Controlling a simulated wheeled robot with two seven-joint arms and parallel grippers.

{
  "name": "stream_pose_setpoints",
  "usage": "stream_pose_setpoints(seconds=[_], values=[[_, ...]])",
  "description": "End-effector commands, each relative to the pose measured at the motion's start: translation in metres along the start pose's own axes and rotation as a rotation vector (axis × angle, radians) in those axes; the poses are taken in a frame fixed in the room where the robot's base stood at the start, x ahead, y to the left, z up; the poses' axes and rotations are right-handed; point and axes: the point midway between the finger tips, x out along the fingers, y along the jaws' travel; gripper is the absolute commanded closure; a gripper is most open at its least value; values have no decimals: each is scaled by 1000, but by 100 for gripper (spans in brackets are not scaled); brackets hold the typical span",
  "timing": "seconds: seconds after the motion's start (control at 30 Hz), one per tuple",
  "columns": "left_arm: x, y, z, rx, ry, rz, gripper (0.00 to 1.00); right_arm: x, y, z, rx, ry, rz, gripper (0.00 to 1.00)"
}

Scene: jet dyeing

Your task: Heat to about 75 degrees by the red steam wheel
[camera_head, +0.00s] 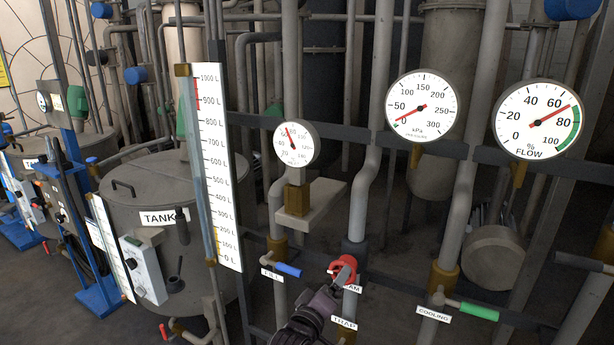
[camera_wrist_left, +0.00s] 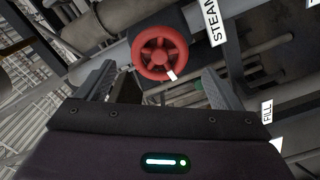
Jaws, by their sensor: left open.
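The red steam wheel (camera_head: 341,268) is on a pipe low in the middle of the head view, partly covered by my left gripper (camera_head: 347,272). In the left wrist view the red wheel (camera_wrist_left: 160,52), with a white mark on its rim, lies ahead between the spread fingers of my left gripper (camera_wrist_left: 160,84). The gripper is open, with a visible gap on both sides of the wheel. The temperature dial (camera_head: 297,143) stands above; its red needle points up and left, but its figures are too small to read surely. My right gripper is not in view.
A blue fill handle (camera_head: 288,270) is left of the wheel and a green cooling handle (camera_head: 479,311) is to its right. A kPa gauge (camera_head: 421,105) reads low; a flow gauge (camera_head: 537,119) reads about 70. The tank (camera_head: 165,185) stands left, behind a level scale (camera_head: 216,170).

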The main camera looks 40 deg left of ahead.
Motion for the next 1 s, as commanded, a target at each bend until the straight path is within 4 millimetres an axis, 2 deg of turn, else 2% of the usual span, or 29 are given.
stream_pose_setpoints(seconds=[0.07, 0.17, 0.4, 0.5, 0.63, 0.73, 1.0], values=[[0, -1, 0, 7, 0, 0, 13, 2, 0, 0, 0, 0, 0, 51], [0, -8, -2, 101, 3, -1, 13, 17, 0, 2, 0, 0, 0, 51], [-11, -14, -1, 630, 11, 0, 13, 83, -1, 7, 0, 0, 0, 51], [-18, -10, 5, 789, 7, 2, 13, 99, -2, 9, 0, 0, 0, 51], [-22, -6, 9, 889, 2, 2, 13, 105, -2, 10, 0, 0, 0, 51], [-16, -2, 8, 904, 2, 1, 13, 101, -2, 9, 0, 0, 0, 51], [27, -1, 6, 899, 3, 0, 13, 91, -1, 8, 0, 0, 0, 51]])
